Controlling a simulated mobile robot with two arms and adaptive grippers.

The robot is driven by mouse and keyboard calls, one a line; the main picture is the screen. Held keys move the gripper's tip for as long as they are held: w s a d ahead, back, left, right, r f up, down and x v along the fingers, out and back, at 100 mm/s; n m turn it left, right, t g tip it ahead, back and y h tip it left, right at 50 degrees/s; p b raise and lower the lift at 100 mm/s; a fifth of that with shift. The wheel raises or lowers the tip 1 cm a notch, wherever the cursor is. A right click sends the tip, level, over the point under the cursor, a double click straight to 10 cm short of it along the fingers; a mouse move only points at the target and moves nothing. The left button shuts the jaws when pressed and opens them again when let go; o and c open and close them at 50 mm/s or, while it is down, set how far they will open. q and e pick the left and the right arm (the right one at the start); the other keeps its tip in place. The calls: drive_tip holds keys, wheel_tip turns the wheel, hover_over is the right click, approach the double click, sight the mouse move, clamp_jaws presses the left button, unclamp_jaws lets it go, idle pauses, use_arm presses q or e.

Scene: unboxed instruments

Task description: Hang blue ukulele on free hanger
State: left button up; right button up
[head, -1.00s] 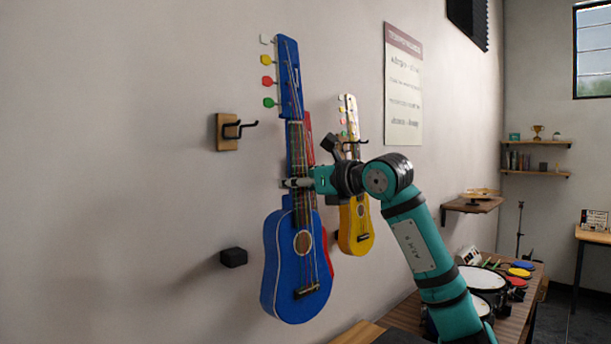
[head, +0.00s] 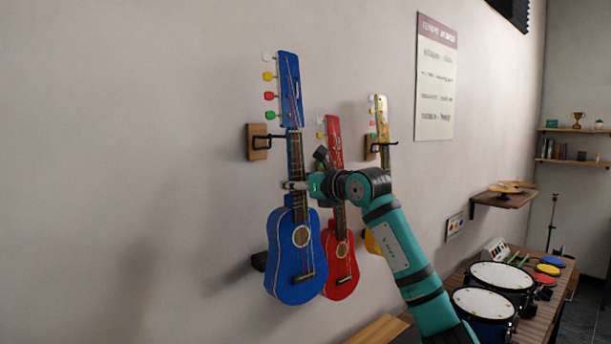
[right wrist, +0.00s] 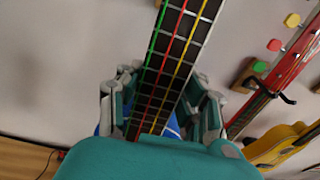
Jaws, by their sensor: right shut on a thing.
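The blue ukulele (head: 294,253) is upright in front of the wall, head up. My right gripper (head: 297,186) is shut on its neck, and the right wrist view shows the fretboard (right wrist: 172,70) between its fingers (right wrist: 162,108). The free hanger (head: 258,143), a wooden block with a black hook, is just left of the neck below the pegs. Its hook reaches to the neck; I cannot tell whether the neck sits in it. My left gripper is not in view.
A red ukulele (head: 341,262) hangs close to the right, partly behind my right arm. A yellow ukulele (head: 381,112) hangs beyond it by another hook. Drums (head: 501,275) stand on a wooden bench at the lower right. The wall to the left is clear.

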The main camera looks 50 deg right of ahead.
drive_tip(key=w+d+f+p, duration=0.1)
drive_tip(key=w+f+p, duration=0.1)
drive_tip(key=w+p, duration=0.3)
drive_tip(key=shift+w+p, duration=0.35)
drive_tip(key=shift+w, duration=1.65)
drive_tip(key=shift+w+r+p, duration=0.15)
drive_tip(key=shift+w+p, duration=0.15)
drive_tip(key=shift+p, duration=0.1)
